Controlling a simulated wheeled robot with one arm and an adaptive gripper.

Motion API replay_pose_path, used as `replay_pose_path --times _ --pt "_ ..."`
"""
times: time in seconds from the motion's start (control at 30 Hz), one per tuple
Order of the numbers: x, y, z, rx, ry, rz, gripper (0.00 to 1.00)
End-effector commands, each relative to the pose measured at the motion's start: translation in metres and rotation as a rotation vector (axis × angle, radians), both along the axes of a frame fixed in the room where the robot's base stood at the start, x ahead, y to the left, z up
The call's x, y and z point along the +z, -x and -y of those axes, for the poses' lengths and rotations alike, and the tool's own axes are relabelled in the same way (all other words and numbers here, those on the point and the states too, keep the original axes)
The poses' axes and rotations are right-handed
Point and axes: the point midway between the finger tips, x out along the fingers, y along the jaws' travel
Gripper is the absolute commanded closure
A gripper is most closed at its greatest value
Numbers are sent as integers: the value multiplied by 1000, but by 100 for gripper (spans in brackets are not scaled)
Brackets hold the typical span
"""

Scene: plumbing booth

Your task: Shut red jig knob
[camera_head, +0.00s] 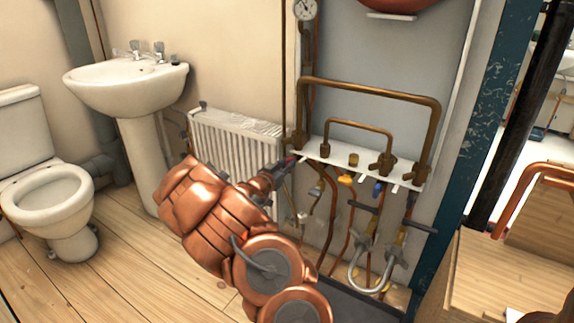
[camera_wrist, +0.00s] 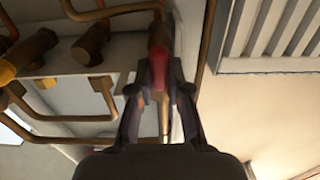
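The red jig knob (camera_wrist: 158,72) shows between the fingertips of my gripper (camera_wrist: 160,90) in the wrist view. One finger stands on each side of it, close to its sides. I cannot tell whether the fingers press on it or only surround it. In the head view a small bit of the red knob (camera_head: 291,159) shows at the left end of the white pipe jig (camera_head: 340,155). My gripper (camera_head: 281,169) reaches it from the lower left, and my copper-coloured arm hides part of the area below.
Brass pipes (camera_head: 372,92) loop above the jig. Yellow (camera_head: 346,180) and blue (camera_head: 378,188) knobs sit to the right along it, with hoses below. A white radiator (camera_head: 236,140) stands close on the left, with a sink (camera_head: 125,80) beyond. Open wooden floor (camera_head: 125,270) lies at the lower left.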

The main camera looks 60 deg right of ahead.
Motion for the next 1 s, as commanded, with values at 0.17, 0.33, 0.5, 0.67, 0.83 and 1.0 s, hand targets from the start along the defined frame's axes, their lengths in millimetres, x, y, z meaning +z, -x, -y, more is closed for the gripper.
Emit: replay_pose_path --times 0.17,0.33,0.5,0.67,0.83,1.0 --pt "1 0 1 1 1 0 100" --pt "1 0 1 2 1 5 100" --pt "0 -1 1 2 -2 31 100" --pt "0 0 1 1 -3 82 100" --pt "-1 0 0 1 -10 161 100" --pt "-1 2 1 -1 -12 254 100"
